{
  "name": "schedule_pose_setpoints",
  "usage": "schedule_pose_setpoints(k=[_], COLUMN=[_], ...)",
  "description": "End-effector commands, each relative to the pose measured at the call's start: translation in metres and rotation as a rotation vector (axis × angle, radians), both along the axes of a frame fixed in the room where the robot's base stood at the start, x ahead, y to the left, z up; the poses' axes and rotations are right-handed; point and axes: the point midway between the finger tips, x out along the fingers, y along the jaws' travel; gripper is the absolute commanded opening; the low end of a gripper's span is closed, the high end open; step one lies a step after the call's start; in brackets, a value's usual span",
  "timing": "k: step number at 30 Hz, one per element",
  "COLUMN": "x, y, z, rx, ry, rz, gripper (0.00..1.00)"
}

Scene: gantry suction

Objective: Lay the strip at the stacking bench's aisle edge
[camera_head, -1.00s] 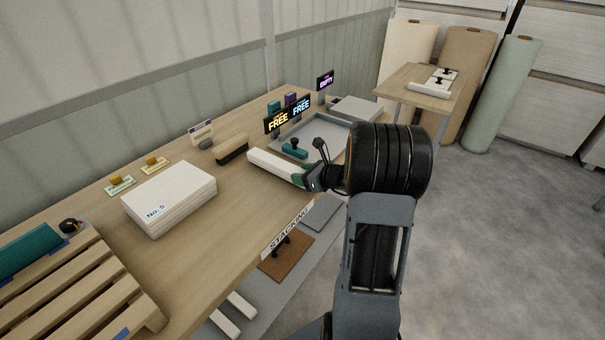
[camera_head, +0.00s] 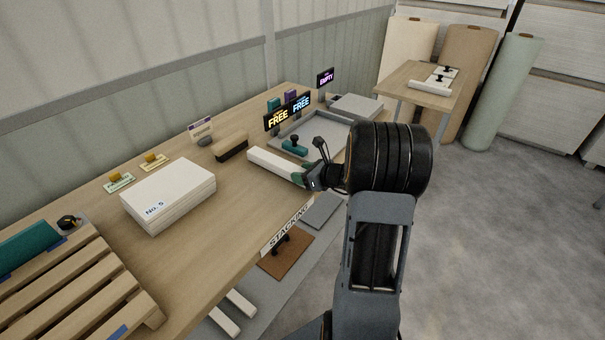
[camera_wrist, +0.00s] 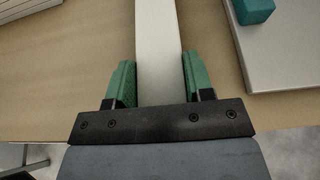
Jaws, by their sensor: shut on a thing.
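The white strip (camera_head: 275,164) is a long, narrow bar at the aisle side of the stacking bench (camera_head: 215,240), pointing inward over the wooden top. My gripper (camera_head: 308,180) is shut on its near end. In the wrist view the strip (camera_wrist: 158,45) runs straight up between the green fingers of my gripper (camera_wrist: 160,85). The bench top (camera_wrist: 95,60) lies below it. I cannot tell whether the strip touches the top. The bench's aisle edge carries a "STACKING" label (camera_head: 287,228).
A grey tray (camera_head: 330,122) with a teal-handled thing (camera_head: 294,147) lies beyond the strip. A dark brush-like block (camera_head: 231,148) and a white stack marked "No. 5" (camera_head: 170,190) stand to the left. A slatted pallet (camera_head: 75,285) fills the near left. Bench between stack and label is clear.

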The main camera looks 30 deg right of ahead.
Motion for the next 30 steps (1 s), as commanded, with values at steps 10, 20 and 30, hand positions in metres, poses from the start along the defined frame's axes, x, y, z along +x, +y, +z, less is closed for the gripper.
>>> schedule_pose_setpoints(k=[10, 20, 30], x=[0.0003, 0.0000, -0.0061], y=[-0.0002, -0.0002, -0.0036], z=[-0.0054, -0.0048, -0.0021], rx=[0.000, 0.000, -0.001], ry=[-0.002, -0.001, 0.001], rz=[0.000, 0.000, -0.002], gripper=[0.15, 0.78, 0.78])
